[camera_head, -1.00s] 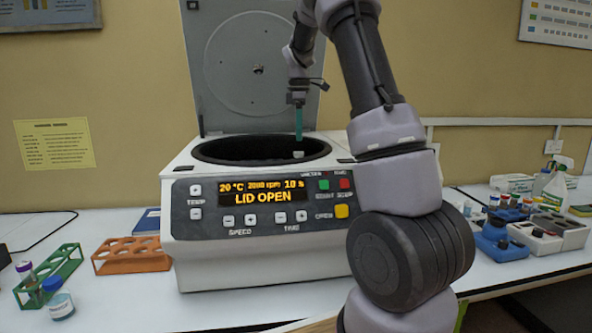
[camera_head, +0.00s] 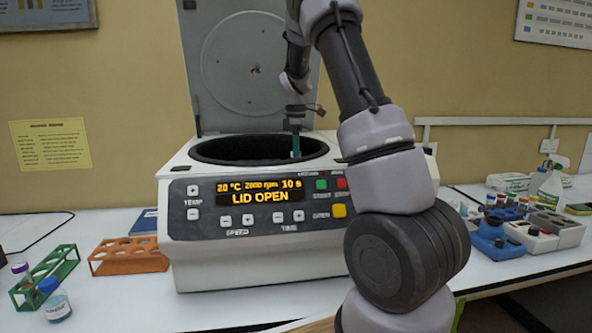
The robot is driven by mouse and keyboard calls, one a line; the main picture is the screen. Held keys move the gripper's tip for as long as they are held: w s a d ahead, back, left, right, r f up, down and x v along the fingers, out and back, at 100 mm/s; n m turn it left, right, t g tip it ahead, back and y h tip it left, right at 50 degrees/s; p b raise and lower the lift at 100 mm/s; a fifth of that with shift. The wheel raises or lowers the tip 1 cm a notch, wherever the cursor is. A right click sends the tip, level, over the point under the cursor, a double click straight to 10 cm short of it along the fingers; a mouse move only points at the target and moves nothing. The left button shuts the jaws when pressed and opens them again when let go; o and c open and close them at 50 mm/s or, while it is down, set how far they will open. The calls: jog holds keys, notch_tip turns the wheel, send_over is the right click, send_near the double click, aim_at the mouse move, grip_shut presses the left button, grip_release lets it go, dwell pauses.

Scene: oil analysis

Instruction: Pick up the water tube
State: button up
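The centrifuge (camera_head: 250,262) stands on the table with its lid (camera_head: 225,75) up and its display reading "LID OPEN". My gripper (camera_head: 296,153) points down into the right part of its dark bowl (camera_head: 230,150). Its teal fingers overlap in this view, so their opening cannot be made out. A small pale spot, perhaps a tube cap, shows at the fingertips. No tube can be clearly identified as the water tube, and the inside of the bowl is mostly hidden by its rim.
A green rack (camera_head: 48,272) with a purple-capped tube (camera_head: 21,270) and a blue-capped bottle (camera_head: 55,303) are at left. An orange rack (camera_head: 130,262) looks empty. Blue equipment (camera_head: 497,238) and a spray bottle (camera_head: 553,185) are at right. The open lid stands behind my gripper.

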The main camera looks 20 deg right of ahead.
grip_shut()
jog(key=shift+r, duration=0.15)
notch_tip(320, 180, up, 10)
jog(key=shift+f, duration=0.1)
dwell(0.7)
